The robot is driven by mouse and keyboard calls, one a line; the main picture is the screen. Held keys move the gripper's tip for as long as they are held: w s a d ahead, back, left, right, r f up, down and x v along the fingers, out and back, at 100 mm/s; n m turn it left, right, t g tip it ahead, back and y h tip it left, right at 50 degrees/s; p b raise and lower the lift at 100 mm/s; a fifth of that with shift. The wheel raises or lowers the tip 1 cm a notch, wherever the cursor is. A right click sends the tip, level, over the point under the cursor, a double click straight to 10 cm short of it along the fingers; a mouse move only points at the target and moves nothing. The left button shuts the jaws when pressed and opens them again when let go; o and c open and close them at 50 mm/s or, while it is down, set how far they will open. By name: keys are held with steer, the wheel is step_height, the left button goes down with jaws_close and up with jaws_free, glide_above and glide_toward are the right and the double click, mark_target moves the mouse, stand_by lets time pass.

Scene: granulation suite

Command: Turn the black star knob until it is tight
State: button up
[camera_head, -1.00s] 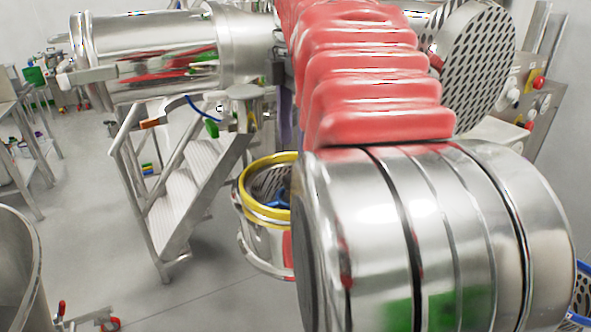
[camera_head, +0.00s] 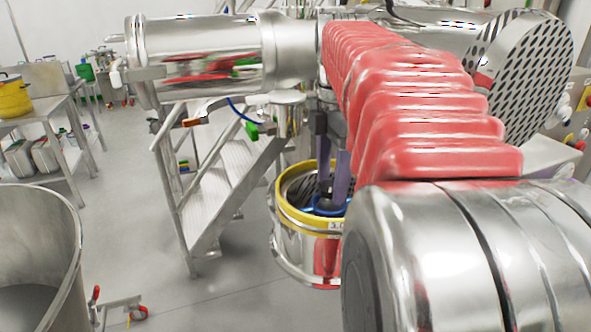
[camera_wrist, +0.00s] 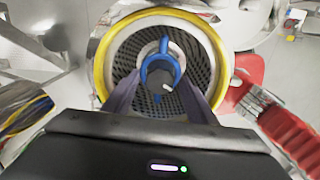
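I cannot make out a black star knob in either view. A steel cone-mill-like vessel with a yellow ring (camera_head: 287,212) stands below my arm; its yellow ring (camera_wrist: 100,70) also shows in the wrist view. A perforated dark screen lines it, with a blue looped part (camera_wrist: 147,68) around a pale grey centre. My gripper (camera_head: 333,190) points down at the vessel's mouth. In the wrist view its two dark purple fingers (camera_wrist: 158,88) stand apart on either side of the blue part, with nothing clearly clamped. The contact point is unclear.
A steel stair (camera_head: 215,190) stands left of the vessel, under a large horizontal steel cylinder (camera_head: 200,60). A round perforated plate (camera_head: 525,75) is at upper right. A large steel drum (camera_head: 60,230) is at lower left. Open floor lies between drum and stair.

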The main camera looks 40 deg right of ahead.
steer(key=c, duration=0.9)
